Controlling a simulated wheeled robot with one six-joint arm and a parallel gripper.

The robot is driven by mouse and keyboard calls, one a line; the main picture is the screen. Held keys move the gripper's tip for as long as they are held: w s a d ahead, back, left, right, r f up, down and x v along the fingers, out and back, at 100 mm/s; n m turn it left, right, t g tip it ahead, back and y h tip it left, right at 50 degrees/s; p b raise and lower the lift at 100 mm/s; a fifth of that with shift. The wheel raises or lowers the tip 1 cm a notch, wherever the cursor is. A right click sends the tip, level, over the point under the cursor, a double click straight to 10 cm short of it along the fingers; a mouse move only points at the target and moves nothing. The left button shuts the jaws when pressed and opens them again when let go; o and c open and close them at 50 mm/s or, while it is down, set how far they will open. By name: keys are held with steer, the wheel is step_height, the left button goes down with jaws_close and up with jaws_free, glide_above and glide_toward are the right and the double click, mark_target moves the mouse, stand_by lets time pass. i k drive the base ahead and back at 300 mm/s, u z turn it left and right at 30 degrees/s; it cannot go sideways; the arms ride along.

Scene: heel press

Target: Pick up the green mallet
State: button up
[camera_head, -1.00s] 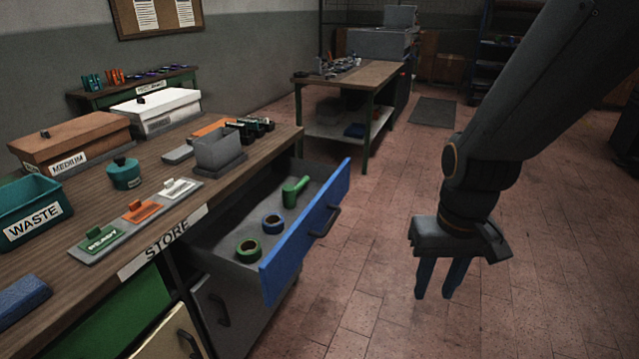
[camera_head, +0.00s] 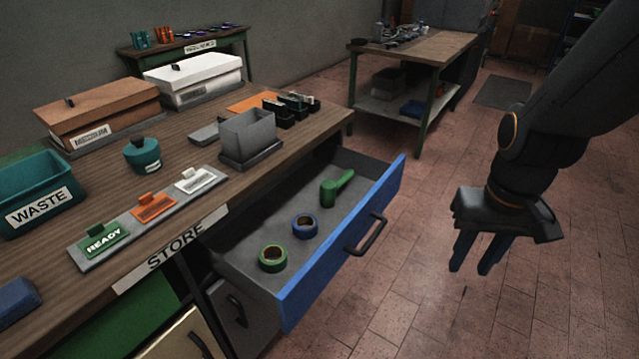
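The green mallet (camera_head: 332,191) lies in the open drawer (camera_head: 244,262), toward its far end, with its handle pointing up and right in the picture. My gripper (camera_head: 471,271) hangs over the floor to the right of the drawer, outside it and clear of the mallet. Its two blue-tipped fingers point down with a gap between them, and nothing is held. The mallet is in full view, and nothing covers it.
A blue tape roll (camera_head: 305,226) and a green tape roll (camera_head: 273,259) lie nearer in the drawer. The blue drawer front (camera_head: 320,270) with its dark handle (camera_head: 366,234) stands between my gripper and the mallet. Floor to the right is clear.

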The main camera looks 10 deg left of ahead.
mark_target(329, 189)
steer(key=u, duration=0.7)
steer(key=i, duration=0.85)
steer(key=u, duration=0.85)
